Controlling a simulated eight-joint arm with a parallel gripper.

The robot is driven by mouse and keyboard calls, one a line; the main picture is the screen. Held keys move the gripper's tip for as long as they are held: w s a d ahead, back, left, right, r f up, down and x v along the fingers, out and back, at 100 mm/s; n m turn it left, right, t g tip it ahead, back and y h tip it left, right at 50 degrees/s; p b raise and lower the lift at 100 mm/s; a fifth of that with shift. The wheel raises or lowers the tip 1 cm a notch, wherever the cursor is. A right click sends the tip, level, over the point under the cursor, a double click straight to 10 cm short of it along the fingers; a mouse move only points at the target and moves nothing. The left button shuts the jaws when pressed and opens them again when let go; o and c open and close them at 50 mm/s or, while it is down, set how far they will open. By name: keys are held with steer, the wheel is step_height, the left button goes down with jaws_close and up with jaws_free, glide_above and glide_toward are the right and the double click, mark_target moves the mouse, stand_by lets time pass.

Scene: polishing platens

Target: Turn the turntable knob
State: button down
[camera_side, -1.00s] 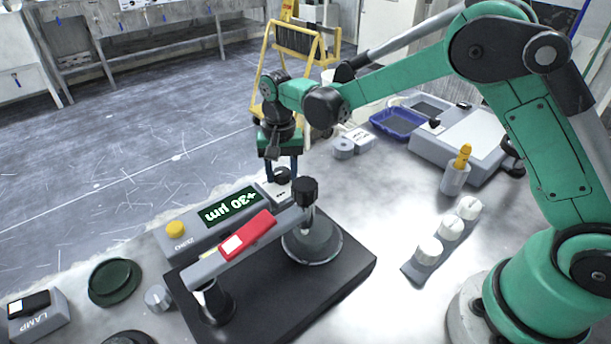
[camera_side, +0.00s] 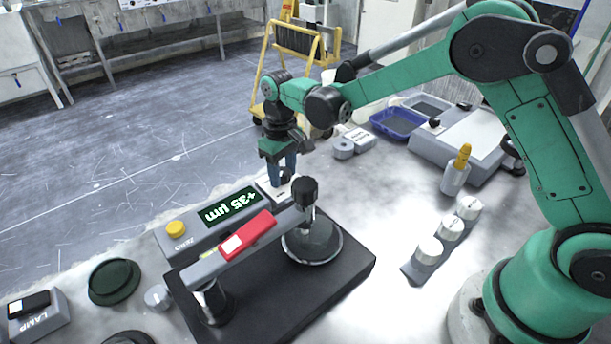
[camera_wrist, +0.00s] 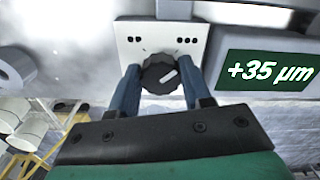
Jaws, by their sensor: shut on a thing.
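The black ridged knob (camera_wrist: 161,74) with a white pointer line sits on a white plate (camera_wrist: 135,32) in the wrist view. My gripper (camera_wrist: 160,80) has its two blue fingers on either side of the knob and is shut on it. The pointer slants up to the right. In the side view my gripper (camera_side: 282,178) points down at the white plate (camera_side: 268,188), and its fingers largely hide the knob. The display (camera_side: 232,206) next to the plate reads +35 µm; it also shows in the wrist view (camera_wrist: 268,70).
A grey arm with a red block (camera_side: 248,234) and a black-topped post (camera_side: 305,190) stands over a dark base (camera_side: 335,272), close in front of the knob. A yellow ZERO button (camera_side: 175,229) is left of the display. Grey-white knobs (camera_side: 449,229) stand at right.

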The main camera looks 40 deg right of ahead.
mark_target(283, 172)
steer(key=shift+n, duration=0.3)
stand_by(0.4)
steer(key=shift+c, duration=1.9)
jaws_free()
steer(key=shift+r, duration=0.1)
steer(key=shift+r, duration=2.75)
